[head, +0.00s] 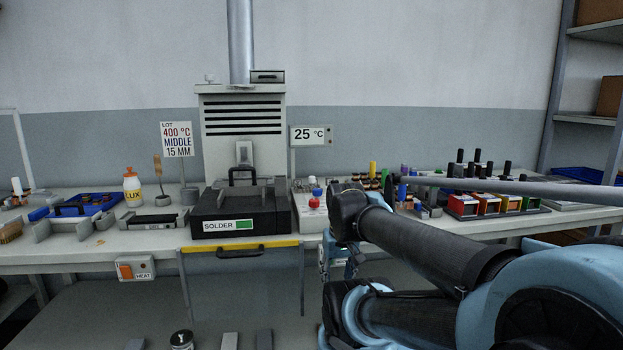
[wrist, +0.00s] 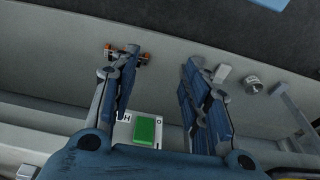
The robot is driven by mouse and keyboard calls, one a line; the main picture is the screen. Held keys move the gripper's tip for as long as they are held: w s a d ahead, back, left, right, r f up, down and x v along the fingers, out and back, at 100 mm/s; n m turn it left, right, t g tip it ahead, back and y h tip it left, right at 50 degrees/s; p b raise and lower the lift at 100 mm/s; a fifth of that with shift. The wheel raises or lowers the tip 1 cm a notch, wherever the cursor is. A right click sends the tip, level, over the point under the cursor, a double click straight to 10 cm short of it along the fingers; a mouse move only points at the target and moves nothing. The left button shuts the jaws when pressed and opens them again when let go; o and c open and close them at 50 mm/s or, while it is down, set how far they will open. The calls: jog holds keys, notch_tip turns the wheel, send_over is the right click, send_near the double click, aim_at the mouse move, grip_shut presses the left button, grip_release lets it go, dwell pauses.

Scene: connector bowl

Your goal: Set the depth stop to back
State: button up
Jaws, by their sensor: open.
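I cannot tell for sure which part is the depth stop. In the wrist view a small white block (wrist: 222,73) and a round metal knob (wrist: 252,86) lie on a pale grey surface, right of the fingers. My gripper (wrist: 155,62) is open, its two blue fingers wide apart with nothing between the tips. A small orange-brown part (wrist: 140,56) shows at the left fingertip; I cannot tell whether they touch. A green block (wrist: 148,130) on a white lettered plate shows between the finger bases. In the head view my gripper (head: 338,260) is partly hidden by my arm.
A black SOLDER unit (head: 240,210) stands mid-bench, with a grey fixture (head: 152,221) and blue tray (head: 85,206) to its left. Coloured bins (head: 483,205) stand right. My arm hides part of the bench.

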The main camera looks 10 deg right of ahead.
jog(key=w+r+m+g, duration=0.2)
jog(key=w+r, duration=2.8)
jog(key=w, duration=0.4)
jog(key=w+r, duration=0.3)
jog(key=w, duration=0.7)
jog(key=f, duration=1.6)
jog(key=shift+s+f, duration=0.2)
jog(key=shift+f, duration=0.15)
jog(key=shift+d, duration=0.1)
grip_shut()
